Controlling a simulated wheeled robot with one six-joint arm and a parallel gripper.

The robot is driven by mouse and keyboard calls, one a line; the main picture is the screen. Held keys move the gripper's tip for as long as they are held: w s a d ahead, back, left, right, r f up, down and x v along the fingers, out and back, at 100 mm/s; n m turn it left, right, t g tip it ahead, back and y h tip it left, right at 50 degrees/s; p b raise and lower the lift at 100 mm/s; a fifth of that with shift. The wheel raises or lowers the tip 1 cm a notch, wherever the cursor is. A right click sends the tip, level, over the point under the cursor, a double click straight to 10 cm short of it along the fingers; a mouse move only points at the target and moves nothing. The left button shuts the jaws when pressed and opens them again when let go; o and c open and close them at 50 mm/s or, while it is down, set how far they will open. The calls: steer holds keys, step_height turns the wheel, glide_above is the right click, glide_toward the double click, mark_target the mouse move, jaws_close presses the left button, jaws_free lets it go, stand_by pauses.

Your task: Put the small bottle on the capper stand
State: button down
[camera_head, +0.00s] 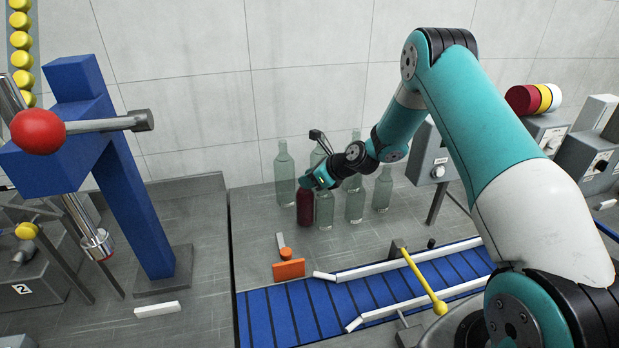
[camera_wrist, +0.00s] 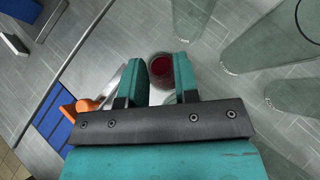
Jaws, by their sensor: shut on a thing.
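The small bottle (camera_head: 305,208), dark red, stands upright at the front left of a group of taller pale glass bottles. My gripper (camera_head: 314,180) is at its upper end, and the fingers hide its top. In the wrist view the bottle's round red body (camera_wrist: 160,68) shows between the two teal fingers of my gripper (camera_wrist: 161,78), which are shut on it. A blue capper-like press (camera_head: 125,170) stands at the left, with a red ball lever (camera_head: 38,131) and a silver head (camera_head: 97,243). I cannot clearly make out its stand surface.
Tall clear bottles (camera_head: 284,175) stand close behind and right of the small bottle. A blue conveyor (camera_head: 290,312) with white rails and a yellow-tipped lever (camera_head: 438,307) lies in front. An orange block (camera_head: 289,270) sits at its edge. Grey control boxes stand at right.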

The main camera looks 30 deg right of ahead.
steer(key=c, duration=0.9)
jaws_free()
steer(key=shift+f, duration=0.15)
steer(key=shift+o, duration=0.2)
